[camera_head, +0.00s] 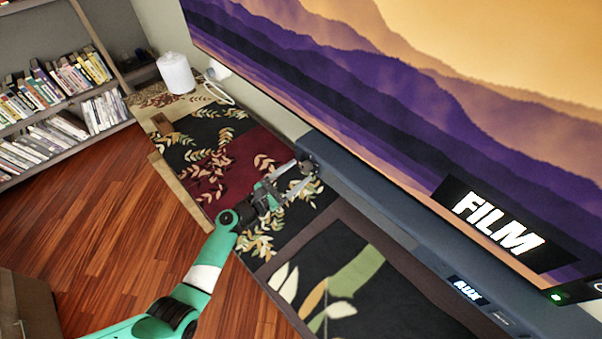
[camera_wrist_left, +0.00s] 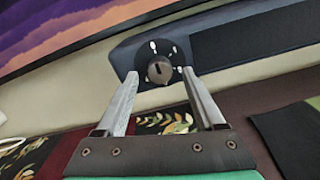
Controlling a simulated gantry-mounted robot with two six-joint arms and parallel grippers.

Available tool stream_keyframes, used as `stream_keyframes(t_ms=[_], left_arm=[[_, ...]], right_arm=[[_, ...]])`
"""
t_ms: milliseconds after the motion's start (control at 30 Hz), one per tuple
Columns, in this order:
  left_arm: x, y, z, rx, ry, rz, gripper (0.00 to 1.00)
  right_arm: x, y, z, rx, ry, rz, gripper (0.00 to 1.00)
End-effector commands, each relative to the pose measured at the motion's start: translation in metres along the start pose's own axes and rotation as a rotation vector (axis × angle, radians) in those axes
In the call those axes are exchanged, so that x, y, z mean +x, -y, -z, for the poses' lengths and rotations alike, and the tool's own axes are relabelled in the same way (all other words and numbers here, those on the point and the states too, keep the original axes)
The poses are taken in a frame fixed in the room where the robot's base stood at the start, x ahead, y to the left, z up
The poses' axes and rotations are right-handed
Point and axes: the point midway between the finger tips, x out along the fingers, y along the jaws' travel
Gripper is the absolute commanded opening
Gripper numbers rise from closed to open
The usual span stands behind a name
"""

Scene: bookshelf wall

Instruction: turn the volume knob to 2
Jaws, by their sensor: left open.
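The volume knob (camera_wrist_left: 159,70) is a dark round knob with a dark slot-like mark, on the end of a blue-grey soundbar (camera_wrist_left: 125,57). Pale marks surround it; their values are too small to read. In the head view the knob (camera_head: 308,164) shows small at the soundbar's left end. My left gripper (camera_head: 301,173) is open in front of it. In the left wrist view the fingertips (camera_wrist_left: 159,76) lie to either side of the knob, with visible space between; I cannot tell whether either touches. My right gripper is not in view.
A large screen (camera_head: 420,110) showing "FILM" hangs above the soundbar. A small lit display (camera_head: 467,290) is farther right on the soundbar. A patterned cloth surface (camera_head: 200,150) lies below, with a white cylinder (camera_head: 177,73) and a white ring (camera_head: 219,93) at its far end. Bookshelves (camera_head: 60,90) stand left.

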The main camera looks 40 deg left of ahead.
Motion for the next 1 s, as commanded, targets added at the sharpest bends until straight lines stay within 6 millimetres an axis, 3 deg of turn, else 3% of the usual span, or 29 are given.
stream_keyframes(t_ms=[167,433,800,833,1000], left_arm=[[0.019,0.000,0.001,0.000,0.000,0.000,0.70],[0.021,0.000,0.000,-0.001,0.000,-0.001,0.70],[0.020,0.000,0.000,-0.001,0.000,-0.001,0.04],[0.020,0.000,0.000,-0.001,0.000,-0.001,0.00],[0.020,0.000,0.000,0.001,0.000,-0.001,0.00]], right_arm=[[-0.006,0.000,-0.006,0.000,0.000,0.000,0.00],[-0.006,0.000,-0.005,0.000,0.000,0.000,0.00],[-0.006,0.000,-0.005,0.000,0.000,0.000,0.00],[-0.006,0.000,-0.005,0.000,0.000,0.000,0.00],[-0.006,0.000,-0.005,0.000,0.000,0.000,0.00]])
